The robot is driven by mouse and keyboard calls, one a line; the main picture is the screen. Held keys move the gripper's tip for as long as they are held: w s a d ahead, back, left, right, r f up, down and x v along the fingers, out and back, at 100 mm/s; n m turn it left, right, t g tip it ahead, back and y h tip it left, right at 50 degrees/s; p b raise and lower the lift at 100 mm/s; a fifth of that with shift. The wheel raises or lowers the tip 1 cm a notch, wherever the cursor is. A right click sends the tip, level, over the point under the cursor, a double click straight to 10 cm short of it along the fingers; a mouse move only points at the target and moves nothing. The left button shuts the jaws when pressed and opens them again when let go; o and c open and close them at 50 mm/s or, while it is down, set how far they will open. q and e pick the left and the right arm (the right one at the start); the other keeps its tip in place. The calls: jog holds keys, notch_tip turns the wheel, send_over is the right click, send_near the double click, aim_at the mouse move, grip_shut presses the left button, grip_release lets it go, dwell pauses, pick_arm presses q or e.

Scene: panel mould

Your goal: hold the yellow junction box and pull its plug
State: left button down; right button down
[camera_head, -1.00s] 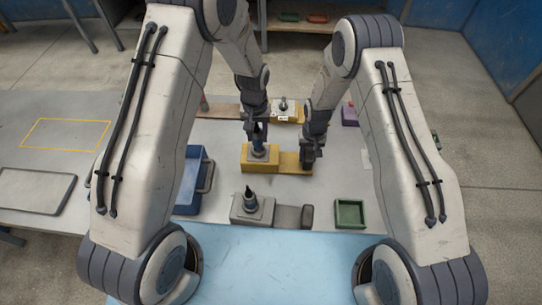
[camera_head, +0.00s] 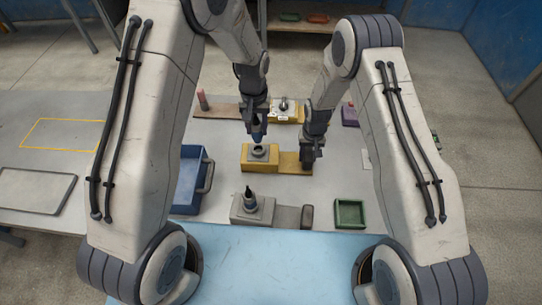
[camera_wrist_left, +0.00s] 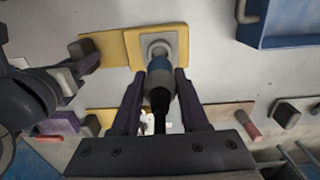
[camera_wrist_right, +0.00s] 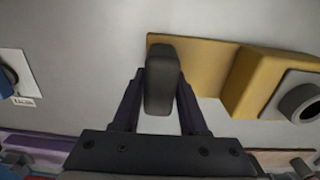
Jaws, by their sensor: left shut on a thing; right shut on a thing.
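The yellow junction box (camera_head: 247,158) sits on the table, with a grey round socket (camera_head: 258,152) on top and a flat yellow plate running right to a dark grip block. The socket hole is empty in the right wrist view (camera_wrist_right: 303,103). My left gripper (camera_head: 257,128) is shut on the blue and black plug (camera_wrist_left: 160,77) and holds it just above the socket, apart from it. My right gripper (camera_head: 306,160) is shut on the dark grip block (camera_wrist_right: 162,78) at the plate's right end.
A grey box with its plug seated (camera_head: 250,208) stands in front, and another yellow-based box (camera_head: 284,113) behind. A blue tray (camera_head: 206,177) is at the left, a green tray (camera_head: 349,202) at the front right, and a purple block (camera_head: 349,116) at the back right.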

aim_at(256, 117)
pick_arm(q)
jog(key=shift+r, duration=0.35)
jog(key=shift+r, duration=1.35)
pick_arm(e)
jog(key=shift+c, duration=1.8)
grip_release()
notch_tip(256, 117, up, 12)
jog(key=shift+r, duration=0.1)
